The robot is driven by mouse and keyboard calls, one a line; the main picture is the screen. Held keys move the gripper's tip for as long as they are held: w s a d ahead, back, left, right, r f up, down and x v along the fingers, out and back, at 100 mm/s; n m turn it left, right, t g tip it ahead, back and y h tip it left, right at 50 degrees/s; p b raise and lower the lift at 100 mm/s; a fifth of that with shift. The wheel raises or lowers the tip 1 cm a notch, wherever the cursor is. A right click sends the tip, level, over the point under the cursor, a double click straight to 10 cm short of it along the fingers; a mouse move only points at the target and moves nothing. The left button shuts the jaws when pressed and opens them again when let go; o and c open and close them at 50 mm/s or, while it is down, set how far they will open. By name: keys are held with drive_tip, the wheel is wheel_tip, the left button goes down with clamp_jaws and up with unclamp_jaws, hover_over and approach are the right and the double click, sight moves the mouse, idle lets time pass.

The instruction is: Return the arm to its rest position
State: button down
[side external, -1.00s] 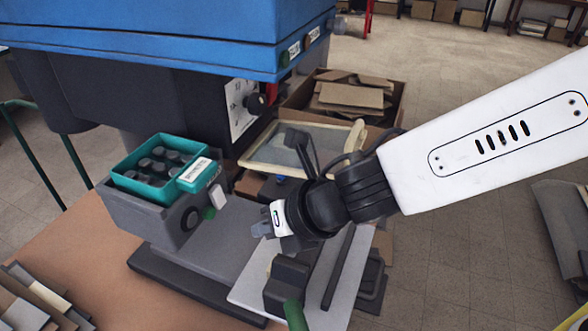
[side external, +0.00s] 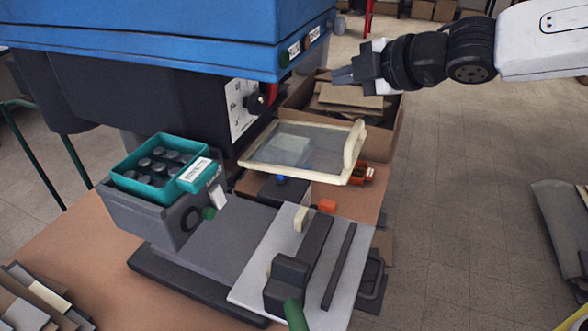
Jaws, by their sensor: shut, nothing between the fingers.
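My gripper (side external: 343,77) is at the upper right of the side external view, shut and empty. It points left, in front of the open cardboard box and beside the dark machine head. It is raised well above the table and looks apart from everything around it. My arm reaches in from the right edge.
A blue-topped machine (side external: 160,40) fills the upper left, close to my fingertips. Below are a clear guard with a cream frame (side external: 354,150), a teal tray (side external: 130,184) of dark round parts, and a light plate (side external: 250,285) with clamps. A cardboard box (side external: 388,133) stands behind.

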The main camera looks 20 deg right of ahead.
drive_tip(key=d+f+m+g+h, duration=0.1)
drive_tip(key=d+f+m+h, duration=0.15)
drive_tip(key=d+m, duration=0.35)
drive_tip(key=d+f+m+h, duration=0.2)
drive_tip(key=d+f+m, duration=0.2)
drive_tip(key=d, duration=0.4)
drive_tip(key=s+d+f+m+g, duration=0.3)
drive_tip(key=s+f+m+g, duration=0.1)
drive_tip(key=s+f, duration=0.4)
drive_tip(key=s+d+f+m+g, duration=0.4)
drive_tip(key=s+f, duration=0.4)
drive_tip(key=f, duration=0.2)
drive_tip(key=shift+s+m+h, duration=0.2)
drive_tip(key=shift+m+h, duration=0.25)
drive_tip(key=shift+m, duration=0.25)
